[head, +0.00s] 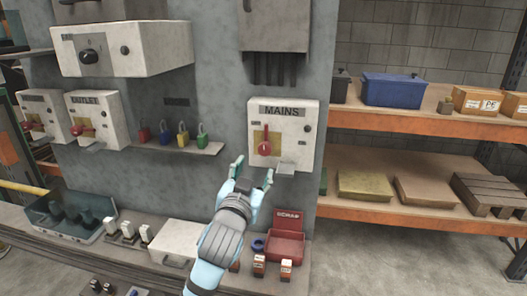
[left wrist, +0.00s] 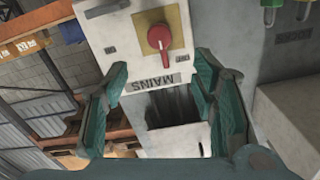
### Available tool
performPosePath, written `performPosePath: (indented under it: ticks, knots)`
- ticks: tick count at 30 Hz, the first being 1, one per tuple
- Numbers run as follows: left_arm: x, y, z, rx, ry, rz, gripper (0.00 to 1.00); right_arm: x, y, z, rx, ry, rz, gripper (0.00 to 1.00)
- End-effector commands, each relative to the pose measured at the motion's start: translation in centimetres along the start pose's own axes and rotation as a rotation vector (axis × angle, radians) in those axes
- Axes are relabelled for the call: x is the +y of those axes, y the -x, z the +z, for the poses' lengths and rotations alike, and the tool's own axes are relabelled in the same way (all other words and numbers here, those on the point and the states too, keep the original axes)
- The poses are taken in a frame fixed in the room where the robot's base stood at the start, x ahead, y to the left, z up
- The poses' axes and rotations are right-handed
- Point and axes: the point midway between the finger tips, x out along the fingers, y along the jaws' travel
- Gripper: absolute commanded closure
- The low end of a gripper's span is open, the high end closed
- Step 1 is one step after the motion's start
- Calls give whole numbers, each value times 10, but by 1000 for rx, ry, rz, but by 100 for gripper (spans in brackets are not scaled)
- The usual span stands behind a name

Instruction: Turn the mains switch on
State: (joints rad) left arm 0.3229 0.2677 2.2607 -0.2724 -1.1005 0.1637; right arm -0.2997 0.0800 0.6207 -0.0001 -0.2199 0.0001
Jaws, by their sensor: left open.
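The mains switch box (head: 283,122) is a pale box labelled MAINS on the grey wall panel. My right gripper is not in view.
An outlet box (head: 97,118) and a shelf with several coloured padlocks (head: 183,134) are to the left. Below are a red tray (head: 286,245) and a white case (head: 183,243). Orange shelving (head: 400,119) stands at right. A grey box (head: 275,25) hangs above the mains box.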

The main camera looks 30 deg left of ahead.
Motion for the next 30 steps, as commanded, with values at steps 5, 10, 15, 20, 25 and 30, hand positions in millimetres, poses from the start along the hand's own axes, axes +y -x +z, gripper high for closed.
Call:
performPosePath:
  ticks: [5, 10, 15, 20, 25, 30]
  knots:
    - [-1, -47, 1, -4, -2, -2, 48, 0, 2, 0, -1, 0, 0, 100]
    - [-1, -94, 1, -3, -1, -1, 48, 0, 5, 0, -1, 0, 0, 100]
    - [0, -122, 2, -3, -1, 0, 48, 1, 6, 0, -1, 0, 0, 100]
    - [0, -131, 2, -2, -1, 1, 48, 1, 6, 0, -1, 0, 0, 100]
    - [0, -131, 2, -2, -1, 2, 48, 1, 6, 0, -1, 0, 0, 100]
    - [0, -131, 2, -2, -2, 1, 72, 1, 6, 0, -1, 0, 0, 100]
